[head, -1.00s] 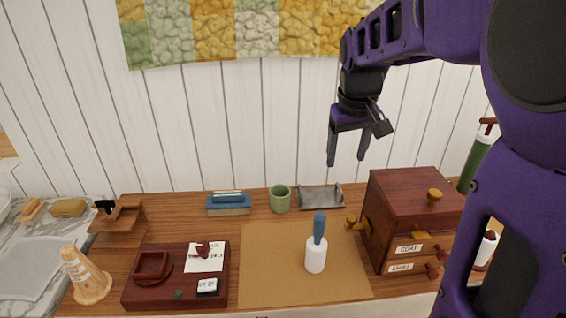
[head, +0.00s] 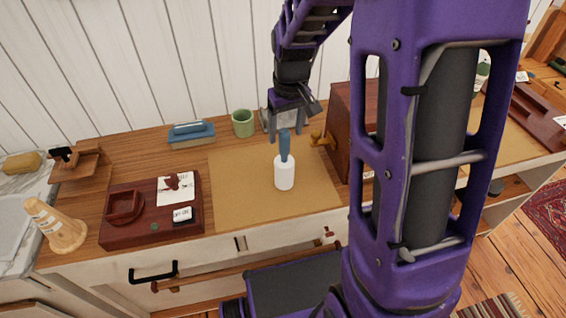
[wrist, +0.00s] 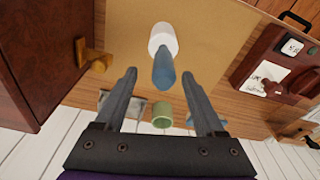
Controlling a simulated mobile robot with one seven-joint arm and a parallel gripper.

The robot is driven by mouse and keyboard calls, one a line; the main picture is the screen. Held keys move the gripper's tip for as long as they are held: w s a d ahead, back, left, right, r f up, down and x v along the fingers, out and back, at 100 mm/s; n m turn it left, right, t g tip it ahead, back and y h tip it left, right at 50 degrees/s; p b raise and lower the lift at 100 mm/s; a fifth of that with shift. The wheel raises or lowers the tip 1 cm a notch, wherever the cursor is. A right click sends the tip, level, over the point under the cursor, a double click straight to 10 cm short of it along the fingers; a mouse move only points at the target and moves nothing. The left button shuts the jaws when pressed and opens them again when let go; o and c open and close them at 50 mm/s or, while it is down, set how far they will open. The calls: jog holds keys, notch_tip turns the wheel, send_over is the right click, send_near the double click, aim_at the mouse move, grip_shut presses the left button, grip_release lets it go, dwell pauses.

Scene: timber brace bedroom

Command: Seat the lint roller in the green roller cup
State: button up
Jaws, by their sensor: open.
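The lint roller (head: 284,172) stands upright on the tan mat, with a white roller at the bottom and a blue handle on top. It also shows in the wrist view (wrist: 163,42), ahead of the fingers. The green roller cup (head: 243,123) stands at the back of the counter, left of my gripper, and appears empty. In the wrist view the cup (wrist: 162,115) shows between the fingers, farther off. My gripper (head: 286,138) is open and empty, pointing down close to the blue handle, seemingly just behind it. In the wrist view its fingertips (wrist: 160,82) are spread wide.
A dark red cabinet (wrist: 35,60) with wooden knobs stands right of the mat. A blue brush (head: 190,133) lies left of the cup. A dark red tray (head: 122,229) and a cone (head: 55,226) are at the left. The mat (head: 240,190) is otherwise clear.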

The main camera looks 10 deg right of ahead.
aim_at(284, 146)
jog(key=f, duration=0.5)
jog(key=shift+a+f, duration=0.15)
jog(key=shift+a, duration=0.05)
jog(key=shift+s, duration=0.1)
grip_shut()
dwell(1.1)
